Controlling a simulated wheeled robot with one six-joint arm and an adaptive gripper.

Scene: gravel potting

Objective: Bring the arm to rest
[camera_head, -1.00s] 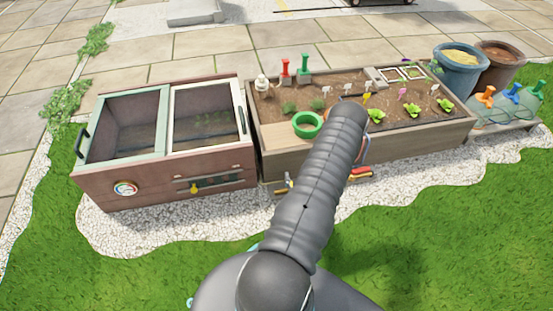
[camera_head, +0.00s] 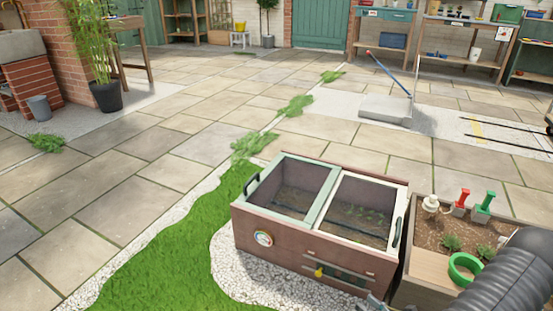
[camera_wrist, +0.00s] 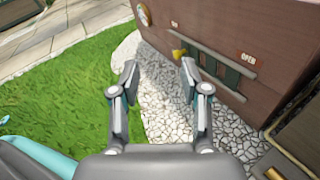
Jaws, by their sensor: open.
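My gripper (camera_wrist: 158,82) shows in the wrist view with its two fingers apart and nothing between them. It hangs over white gravel (camera_wrist: 165,110) and grass, in front of a brown wooden cold frame (camera_wrist: 215,30). My dark ribbed arm (camera_head: 515,280) shows at the lower right of the head view. It covers part of the planter (camera_head: 425,265) there, and the gripper itself is mostly hidden in that view.
The cold frame (camera_head: 245,222) has two glazed lids and a round dial. The planter beside it holds a green ring (camera_head: 465,268) and red and green tools. Paving lies open at left and behind. Workbenches (camera_head: 465,35) stand at the back.

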